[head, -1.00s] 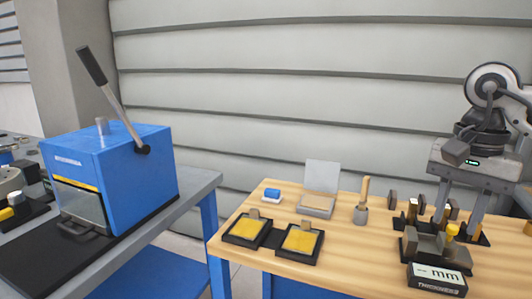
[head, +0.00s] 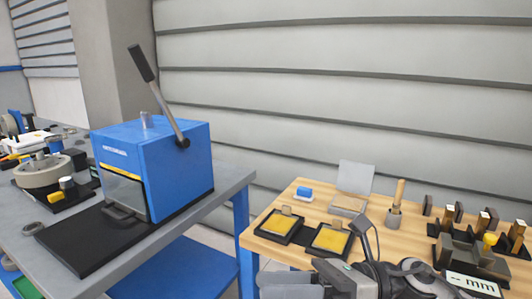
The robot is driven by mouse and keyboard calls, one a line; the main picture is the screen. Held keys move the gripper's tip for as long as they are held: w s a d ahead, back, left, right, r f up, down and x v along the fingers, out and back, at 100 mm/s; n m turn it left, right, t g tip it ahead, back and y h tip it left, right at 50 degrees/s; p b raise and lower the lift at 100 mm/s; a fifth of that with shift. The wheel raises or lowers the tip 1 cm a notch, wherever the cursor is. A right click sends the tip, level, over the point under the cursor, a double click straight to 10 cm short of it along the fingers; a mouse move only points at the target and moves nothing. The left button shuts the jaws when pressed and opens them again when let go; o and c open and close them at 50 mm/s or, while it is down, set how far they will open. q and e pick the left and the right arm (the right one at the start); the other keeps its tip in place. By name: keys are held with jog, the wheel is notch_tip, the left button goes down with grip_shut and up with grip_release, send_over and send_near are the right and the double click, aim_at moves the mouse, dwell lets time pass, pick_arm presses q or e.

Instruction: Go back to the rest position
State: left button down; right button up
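My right gripper (head: 288,285) is low in the head view, at the bottom edge near the middle. Its arm comes in from the lower right. Its fingers point left and are partly cut off by the frame edge, so I cannot tell whether they are apart. I see nothing held in it. It shows in front of the near edge of the wooden table (head: 408,243). My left gripper is not in view.
A blue press (head: 178,168) with a raised lever stands on the grey bench (head: 225,182) at left.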

jog(key=w+d+f+m+t+h, duration=0.25)
jog(key=f+m+t+h, duration=0.2)
jog(key=m+t, duration=0.8)
jog(key=w+d+f+m+t+h, duration=0.2)
jog(key=d+f+m+t+h, duration=0.3)
jog(key=m, duration=1.4)
jog(key=s+d+f+m+g+h, duration=0.2)
jog(key=s+f+m, duration=0.4)
jog(key=f, duration=0.4)
jog(key=s+d+f+m+g+h, duration=0.2)
jog(key=s+f+m+h, duration=0.3)
jog(key=f+m, duration=0.4)
jog(key=shift+s+d+f+g, duration=0.35)
jog(key=shift+s+f+g, duration=0.2)
jog(key=shift+f, duration=0.4)
jog(key=shift+m, duration=0.25)
